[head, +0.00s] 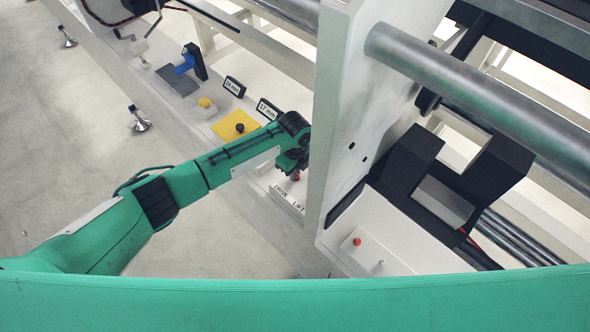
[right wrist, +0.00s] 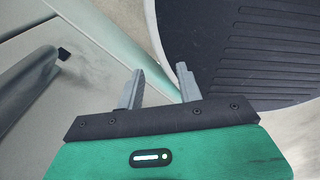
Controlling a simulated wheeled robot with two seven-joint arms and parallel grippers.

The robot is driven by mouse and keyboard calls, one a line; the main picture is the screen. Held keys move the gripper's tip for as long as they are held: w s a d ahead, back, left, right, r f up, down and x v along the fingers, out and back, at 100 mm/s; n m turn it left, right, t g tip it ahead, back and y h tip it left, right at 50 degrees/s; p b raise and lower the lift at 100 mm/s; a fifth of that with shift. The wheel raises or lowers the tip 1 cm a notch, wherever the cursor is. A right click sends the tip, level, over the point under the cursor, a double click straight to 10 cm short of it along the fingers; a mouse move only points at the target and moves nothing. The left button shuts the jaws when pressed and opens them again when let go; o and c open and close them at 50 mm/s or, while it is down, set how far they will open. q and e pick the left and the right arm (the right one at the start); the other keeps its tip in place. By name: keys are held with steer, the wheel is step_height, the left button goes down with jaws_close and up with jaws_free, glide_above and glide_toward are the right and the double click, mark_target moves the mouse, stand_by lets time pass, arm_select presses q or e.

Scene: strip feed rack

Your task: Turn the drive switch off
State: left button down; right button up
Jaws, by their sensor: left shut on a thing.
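The control box with the DRIVE and LIFT label (head: 288,198) sits on the machine's rail, left of the tall white plate. My left gripper (head: 294,174) reaches down just above this label and is shut on the drive switch. A small red part, seemingly of the drive switch (head: 296,177), shows at its fingertips. The gripper hides most of the switch, so its position cannot be read. My right gripper (right wrist: 160,85) is open and empty in the right wrist view, away from the switch.
The tall white plate (head: 350,110) stands close on the right of my left gripper. A yellow panel with a black knob (head: 237,125), 17 mm and 14 mm signs and a blue-handled device (head: 186,65) lie along the rail. A red button (head: 357,241) is at lower right.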

arm_select(q)
steer(key=shift+m, duration=0.3)
steer(key=c, duration=1.6)
jaws_free()
steer(key=shift+o, duration=0.2)
steer(key=shift+r, duration=0.1)
step_height(320, 180, up, 14)
steer(key=b, duration=0.2)
steer(key=shift+f, duration=0.25)
